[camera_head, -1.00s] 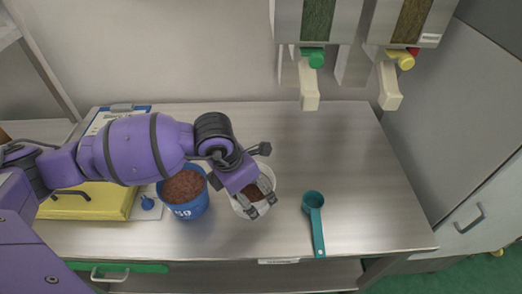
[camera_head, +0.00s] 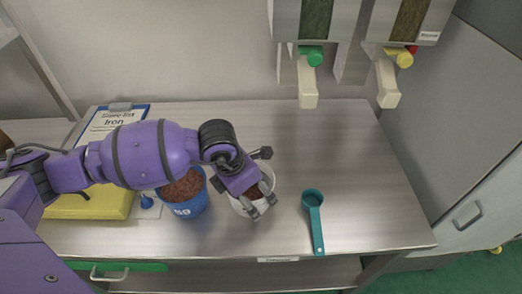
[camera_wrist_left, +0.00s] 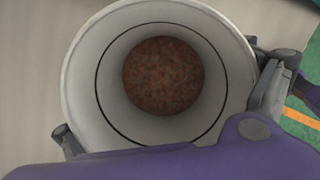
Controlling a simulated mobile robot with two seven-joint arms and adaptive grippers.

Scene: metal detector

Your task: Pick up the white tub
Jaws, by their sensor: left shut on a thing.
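The white tub (camera_head: 238,207) stands upright at the middle of the steel bench, partly hidden by my gripper. It also fills much of the left wrist view (camera_wrist_left: 80,75), seen from above, with reddish-brown granules (camera_wrist_left: 162,76) at its bottom. My left gripper (camera_head: 262,205) is shut on the tub, its fingers against the tub's sides. I cannot tell whether the tub's base touches the bench. My right gripper is not in view.
A blue tub (camera_head: 186,206) of brown granules stands close on the left. A teal scoop (camera_head: 314,215) lies on the right. A yellow object (camera_head: 95,203) and clipboard (camera_head: 108,120) are at left. Dispensers with spouts (camera_head: 307,85) hang above the back.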

